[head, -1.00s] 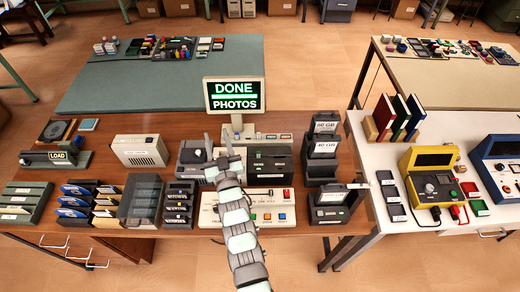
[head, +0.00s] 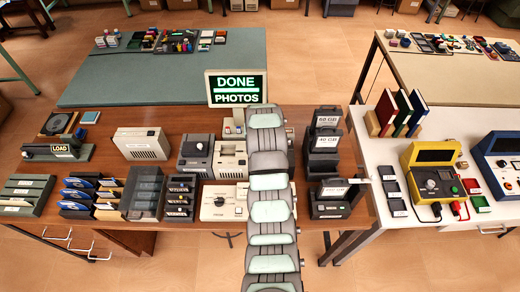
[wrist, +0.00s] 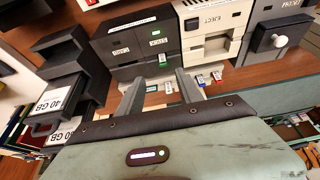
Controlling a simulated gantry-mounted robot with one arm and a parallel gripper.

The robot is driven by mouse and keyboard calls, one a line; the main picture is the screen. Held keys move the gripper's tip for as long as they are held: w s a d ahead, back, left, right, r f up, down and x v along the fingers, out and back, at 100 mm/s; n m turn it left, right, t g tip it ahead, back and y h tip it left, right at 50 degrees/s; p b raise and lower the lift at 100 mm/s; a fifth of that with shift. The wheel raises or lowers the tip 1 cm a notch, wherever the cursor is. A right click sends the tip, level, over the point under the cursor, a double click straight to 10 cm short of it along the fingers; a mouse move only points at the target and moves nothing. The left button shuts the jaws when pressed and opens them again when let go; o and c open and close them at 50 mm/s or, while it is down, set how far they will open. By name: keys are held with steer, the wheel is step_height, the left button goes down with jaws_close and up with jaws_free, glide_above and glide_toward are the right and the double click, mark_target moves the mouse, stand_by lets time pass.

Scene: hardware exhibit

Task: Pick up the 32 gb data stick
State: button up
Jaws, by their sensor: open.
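Several small sticks with white labels stand out by the dark two-slot device (wrist: 145,45) in the wrist view. A green-ended piece (wrist: 163,60) shows at the dark device's face. The labels are too small to read, so I cannot tell which is the 32 GB stick. My gripper (wrist: 160,92) is open and empty, apart from the sticks.
A pale device (wrist: 210,25) adjoins the dark one. The DONE PHOTOS screen (head: 237,88) stands behind.

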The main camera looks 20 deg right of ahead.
steer(key=x, duration=0.5)
steer(key=shift+w+a+f+p, duration=0.1)
steer(key=shift+w+f+p, duration=0.25)
steer(key=shift+f, duration=0.35)
steer(key=shift+w+f+p, duration=0.1)
steer(key=shift+w+f, duration=0.35)
steer(key=shift+f, duration=0.25)
steer(key=shift+b+x, duration=1.05)
steer(key=shift+x, duration=0.1)
steer(key=shift+c, duration=0.3)
jaws_close()
